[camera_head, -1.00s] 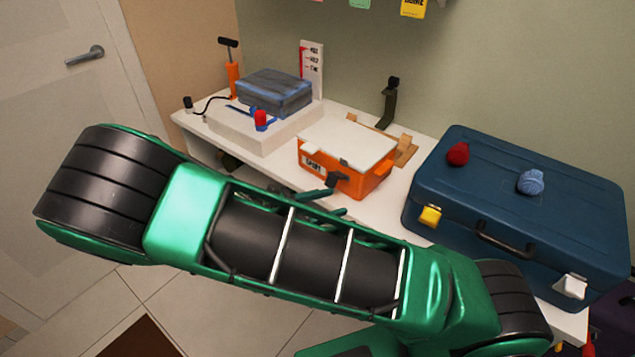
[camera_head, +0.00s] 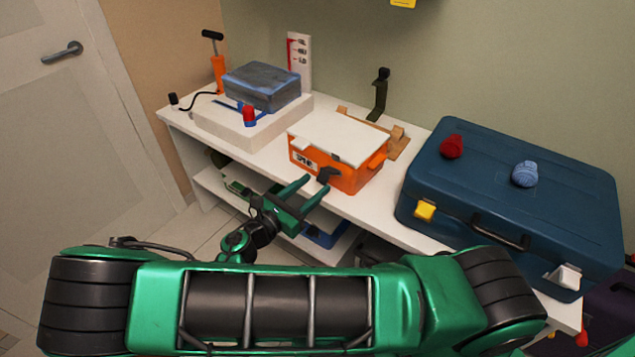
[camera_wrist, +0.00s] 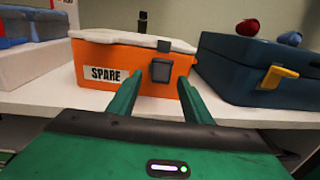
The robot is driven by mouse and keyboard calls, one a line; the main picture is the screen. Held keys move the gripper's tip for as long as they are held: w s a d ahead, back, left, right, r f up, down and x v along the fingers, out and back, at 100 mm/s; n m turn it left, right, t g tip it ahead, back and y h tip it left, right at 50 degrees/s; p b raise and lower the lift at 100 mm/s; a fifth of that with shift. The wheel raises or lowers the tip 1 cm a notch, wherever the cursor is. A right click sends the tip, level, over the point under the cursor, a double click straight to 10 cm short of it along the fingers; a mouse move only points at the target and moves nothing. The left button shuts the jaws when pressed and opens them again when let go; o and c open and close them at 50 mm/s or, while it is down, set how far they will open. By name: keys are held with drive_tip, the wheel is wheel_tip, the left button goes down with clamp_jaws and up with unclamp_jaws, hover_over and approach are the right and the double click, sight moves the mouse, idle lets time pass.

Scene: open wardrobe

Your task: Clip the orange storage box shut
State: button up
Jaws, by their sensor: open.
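The orange storage box (camera_head: 345,178) stands on the white shelf top, with its white lid (camera_head: 338,138) lying over it. It also shows in the wrist view (camera_wrist: 110,75), with a "SPARE" label on its front. A dark clip (camera_wrist: 160,70) sits on the front face to the right of the label, and a smaller dark piece (camera_wrist: 164,46) sits at the lid edge above it. Whether they are joined cannot be told. My gripper (camera_head: 310,188) is open and empty, in front of the box. Its green fingers (camera_wrist: 160,90) point at the front face, one on each side of the clip.
A blue suitcase (camera_head: 480,195) with a yellow latch (camera_head: 425,210) stands close on the right. A white block (camera_head: 235,133) carrying a blue-grey box (camera_head: 262,88) is on the left. A wooden piece (camera_head: 397,140) lies behind the orange box. A lower shelf (camera_head: 215,190) is below.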

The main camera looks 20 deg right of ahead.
sight(327, 177)
drive_tip(key=shift+x, duration=1.4)
